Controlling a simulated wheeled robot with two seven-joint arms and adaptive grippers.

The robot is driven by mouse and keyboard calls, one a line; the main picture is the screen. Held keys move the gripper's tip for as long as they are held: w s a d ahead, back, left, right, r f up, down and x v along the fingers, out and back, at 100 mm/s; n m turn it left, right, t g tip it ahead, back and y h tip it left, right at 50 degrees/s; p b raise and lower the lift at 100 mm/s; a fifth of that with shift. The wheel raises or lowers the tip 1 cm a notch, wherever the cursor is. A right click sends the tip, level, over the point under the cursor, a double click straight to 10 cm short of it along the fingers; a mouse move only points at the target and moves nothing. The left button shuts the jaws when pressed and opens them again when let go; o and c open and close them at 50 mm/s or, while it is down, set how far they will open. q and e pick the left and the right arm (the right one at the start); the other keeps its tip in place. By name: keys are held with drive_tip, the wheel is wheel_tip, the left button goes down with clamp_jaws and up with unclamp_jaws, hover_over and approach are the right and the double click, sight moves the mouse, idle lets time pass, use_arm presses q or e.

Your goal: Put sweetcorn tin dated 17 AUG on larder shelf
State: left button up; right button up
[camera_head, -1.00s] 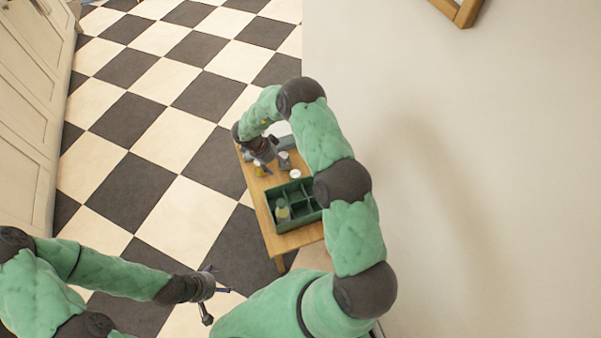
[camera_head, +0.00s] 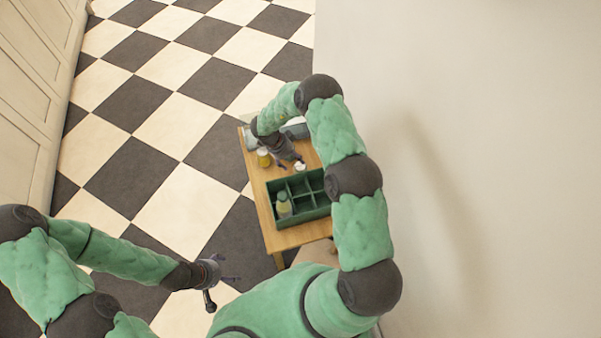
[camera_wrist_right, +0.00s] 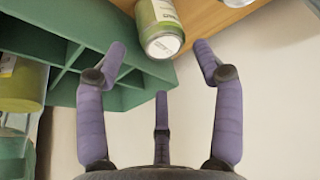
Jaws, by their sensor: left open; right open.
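In the head view the right gripper (camera_head: 296,162) is over the table, just behind the crate (camera_head: 318,212), near a small pale-topped item (camera_head: 300,166). My left gripper (camera_head: 230,281) is open and empty, away from the table. I cannot make out a larder shelf.
A yellow jar (camera_head: 264,157) stands on the table (camera_head: 257,190) left of the right gripper. A wall (camera_head: 450,170) is close on the right. Checkered floor (camera_head: 175,200) lies open on the left.

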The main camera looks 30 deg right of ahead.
sight(298, 166)
drive_tip(key=shift+b+x, duration=1.6)
drive_tip(key=shift+x, duration=1.55)
drive_tip(key=shift+d+r, duration=0.15)
drive_tip(key=c, duration=1.3)
